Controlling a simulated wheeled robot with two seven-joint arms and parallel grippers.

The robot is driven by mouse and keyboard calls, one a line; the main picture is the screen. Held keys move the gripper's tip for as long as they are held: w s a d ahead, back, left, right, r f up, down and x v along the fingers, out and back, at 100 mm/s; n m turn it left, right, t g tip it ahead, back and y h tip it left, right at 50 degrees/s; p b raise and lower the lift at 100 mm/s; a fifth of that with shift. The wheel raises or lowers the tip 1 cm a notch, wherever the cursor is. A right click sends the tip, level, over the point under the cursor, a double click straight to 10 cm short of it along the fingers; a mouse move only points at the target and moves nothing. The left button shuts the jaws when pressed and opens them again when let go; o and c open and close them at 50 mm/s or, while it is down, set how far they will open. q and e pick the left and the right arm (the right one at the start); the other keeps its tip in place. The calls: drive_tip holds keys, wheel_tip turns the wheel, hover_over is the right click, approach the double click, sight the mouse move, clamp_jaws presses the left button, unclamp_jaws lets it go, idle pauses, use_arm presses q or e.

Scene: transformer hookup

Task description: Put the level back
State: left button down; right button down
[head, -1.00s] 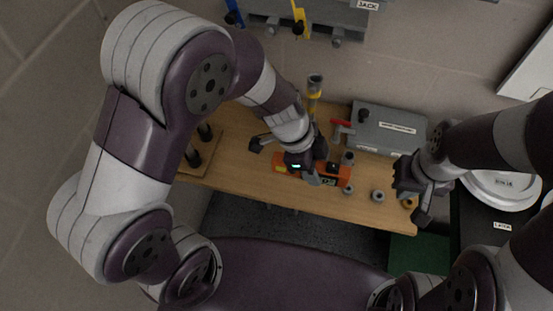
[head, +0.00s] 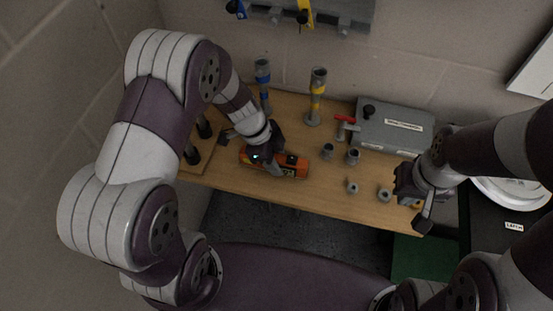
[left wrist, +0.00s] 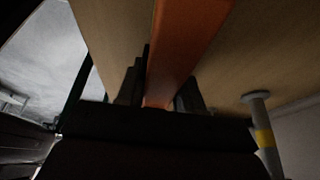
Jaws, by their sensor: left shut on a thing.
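The level, an orange bar with dark parts (head: 291,168), is in the left half of the wooden bench in the head view. My left gripper (head: 268,160) is shut on it from above. In the left wrist view the orange level (left wrist: 186,45) runs up between the two dark fingers. I cannot tell whether the level touches the bench top. My right gripper (head: 415,205) is over the bench's right front end, apart from the level; its fingers are too unclear to read.
On the wooden bench (head: 235,185) stand a blue-banded post (head: 263,85), a yellow-banded post (head: 316,95), several small grey fittings (head: 328,151), and a grey box (head: 395,127). Black pegs (head: 193,155) stand at the left end. A rack (head: 345,14) hangs on the back wall.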

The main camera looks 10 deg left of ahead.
use_arm(q)
drive_tip(key=shift+f, duration=0.1)
drive_tip(key=c, duration=0.7)
unclamp_jaws()
